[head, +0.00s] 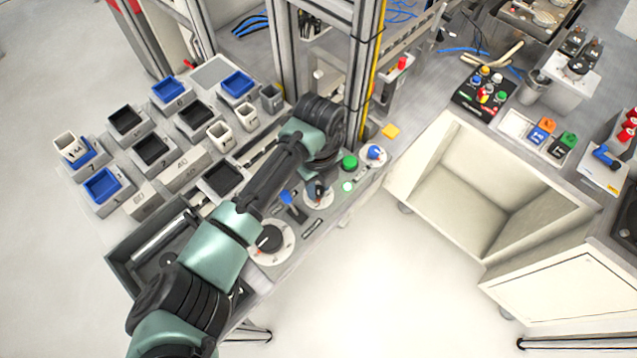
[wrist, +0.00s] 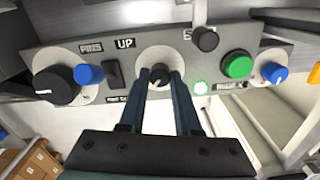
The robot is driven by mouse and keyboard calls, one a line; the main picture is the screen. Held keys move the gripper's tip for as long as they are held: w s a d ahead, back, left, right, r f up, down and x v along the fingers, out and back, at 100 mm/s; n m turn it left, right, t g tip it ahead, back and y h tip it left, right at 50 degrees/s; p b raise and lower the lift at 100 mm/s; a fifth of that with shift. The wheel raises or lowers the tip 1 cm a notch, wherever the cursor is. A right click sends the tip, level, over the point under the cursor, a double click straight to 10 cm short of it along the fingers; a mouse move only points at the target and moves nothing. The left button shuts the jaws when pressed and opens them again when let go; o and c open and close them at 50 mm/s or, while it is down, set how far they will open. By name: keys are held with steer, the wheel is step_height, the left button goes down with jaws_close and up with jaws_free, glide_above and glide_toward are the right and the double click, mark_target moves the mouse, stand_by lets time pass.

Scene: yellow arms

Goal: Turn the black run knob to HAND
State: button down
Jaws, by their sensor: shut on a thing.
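A small black knob (wrist: 159,82) sits on a round white dial (wrist: 156,53) in the middle of the grey control panel in the wrist view. My gripper (wrist: 160,74) has its two dark blue fingers on either side of this knob and is shut on it. In the head view my gripper (head: 317,186) is over the same white dial, and the knob is mostly hidden by it. The dial's markings, including any HAND mark, are too small or covered to read.
A larger black knob (wrist: 57,86) and a blue one (wrist: 90,74) stand left of the dial. A black knob (wrist: 205,39), green button (wrist: 237,65), lit green lamp (wrist: 200,88) and blue knob (wrist: 274,72) are to the right. Bins (head: 124,120) fill the bench's left.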

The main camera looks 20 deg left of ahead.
steer(key=shift+n, duration=0.3)
steer(key=n+p, duration=0.2)
steer(key=n, duration=0.1)
steer(key=shift+r+n, duration=0.15)
steer(key=shift+n, duration=0.15)
steer(key=n+p, duration=0.2)
steer(key=n, duration=0.2)
steer(key=shift+n, duration=0.3)
steer(key=n+p, duration=0.1)
steer(key=n, duration=0.3)
steer(key=shift+p, duration=0.4)
steer(key=n+p, duration=0.1)
steer(key=n, duration=0.4)
steer(key=shift+w, duration=0.1)
steer(key=c, duration=0.6)
jaws_free()
